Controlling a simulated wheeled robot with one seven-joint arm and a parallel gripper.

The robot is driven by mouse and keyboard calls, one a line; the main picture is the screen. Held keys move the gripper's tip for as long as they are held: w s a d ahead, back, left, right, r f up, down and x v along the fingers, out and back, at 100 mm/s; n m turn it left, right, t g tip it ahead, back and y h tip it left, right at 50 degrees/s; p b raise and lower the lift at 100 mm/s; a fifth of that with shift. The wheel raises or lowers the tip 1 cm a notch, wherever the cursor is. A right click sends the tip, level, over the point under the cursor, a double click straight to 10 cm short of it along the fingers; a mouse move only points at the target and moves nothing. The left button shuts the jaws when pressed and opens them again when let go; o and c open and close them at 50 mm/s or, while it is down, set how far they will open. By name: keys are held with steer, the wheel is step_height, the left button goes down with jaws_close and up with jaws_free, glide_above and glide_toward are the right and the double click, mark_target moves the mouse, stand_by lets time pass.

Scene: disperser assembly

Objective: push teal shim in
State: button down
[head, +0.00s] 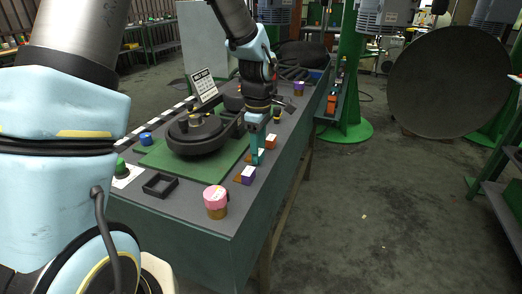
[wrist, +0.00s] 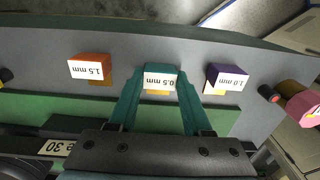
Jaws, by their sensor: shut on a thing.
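The teal shim (wrist: 159,71) has a white "0.5 mm" label and sits on its small yellowish base at the table's edge strip, between the two other shims. My gripper (wrist: 160,80) has teal fingers on either side of the shim and is shut on it. In the head view my gripper (head: 255,158) points down at the table's right side, and the shim there is hard to tell from the fingers. The dark round disperser body (head: 197,134) stands on a green mat (head: 165,163), left of my gripper.
An orange "1.5 mm" shim (wrist: 91,66) and a purple "1.0 mm" shim (wrist: 228,77) flank my gripper closely. A pink-topped cylinder (head: 215,200) stands at the near corner. A black square frame (head: 160,185) and a green button (head: 121,167) are at the near left.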

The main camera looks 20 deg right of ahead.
steer(key=shift+w+a, duration=0.75)
steer(key=shift+a, duration=0.1)
steer(key=shift+c, duration=1.6)
jaws_free()
step_height(320, 180, up, 11)
steer(key=b, duration=0.2)
steer(key=shift+f, duration=0.1)
